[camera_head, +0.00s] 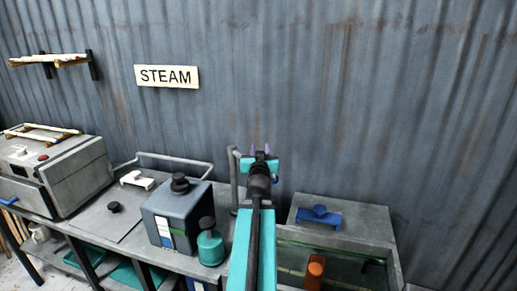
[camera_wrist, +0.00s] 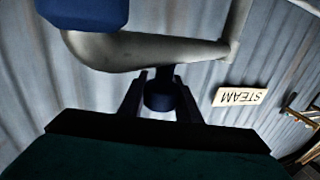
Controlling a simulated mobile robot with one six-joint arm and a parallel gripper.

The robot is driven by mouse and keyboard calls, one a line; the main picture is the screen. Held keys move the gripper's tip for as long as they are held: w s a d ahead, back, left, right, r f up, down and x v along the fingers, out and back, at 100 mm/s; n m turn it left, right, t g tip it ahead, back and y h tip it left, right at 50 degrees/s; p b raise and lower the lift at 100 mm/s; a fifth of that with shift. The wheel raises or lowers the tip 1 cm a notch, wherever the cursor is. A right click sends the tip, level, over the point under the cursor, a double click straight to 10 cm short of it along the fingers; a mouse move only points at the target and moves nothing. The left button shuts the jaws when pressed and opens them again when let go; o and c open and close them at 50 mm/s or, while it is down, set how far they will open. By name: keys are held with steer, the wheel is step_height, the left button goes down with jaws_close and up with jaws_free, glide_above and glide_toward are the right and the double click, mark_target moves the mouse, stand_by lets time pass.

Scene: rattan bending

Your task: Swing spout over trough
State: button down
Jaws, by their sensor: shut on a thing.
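A grey bent pipe, the spout, crosses the top of the wrist view (camera_wrist: 140,50), with a dark blue end (camera_wrist: 85,10). Its upright part shows just left of my gripper in the head view (camera_head: 234,170). My gripper (camera_head: 259,150) is raised in front of the metal wall. In the wrist view its fingers (camera_wrist: 160,92) are shut on a dark blue knob (camera_wrist: 158,102) beside the pipe. My arm hides most of the spout in the head view. The trough (camera_head: 335,243), with greenish water, is at the lower right, partly behind my arm.
A blue handle (camera_head: 318,214) sits on the grey surface behind the trough, and an orange block (camera_head: 315,270) is in it. A grey box (camera_head: 177,210) and teal bottle (camera_head: 210,243) stand left of my arm. A STEAM sign (camera_head: 167,76) hangs on the wall.

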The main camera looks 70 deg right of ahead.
steer(key=shift+f, duration=0.15)
steer(key=c, duration=1.3)
jaws_free()
steer(key=shift+s+d, duration=0.15)
steer(key=shift+w+a+b, duration=0.2)
steer(key=shift+b, duration=0.75)
steer(key=b, duration=0.4)
steer(key=shift+a, duration=0.35)
steer(key=b+v, duration=0.3)
steer(key=b, duration=0.8)
steer(key=shift+s+b, duration=0.3)
steer(key=shift+b, duration=0.05)
steer(key=a+b, duration=0.1)
steer(key=b, duration=0.2)
steer(key=shift+s, duration=0.2)
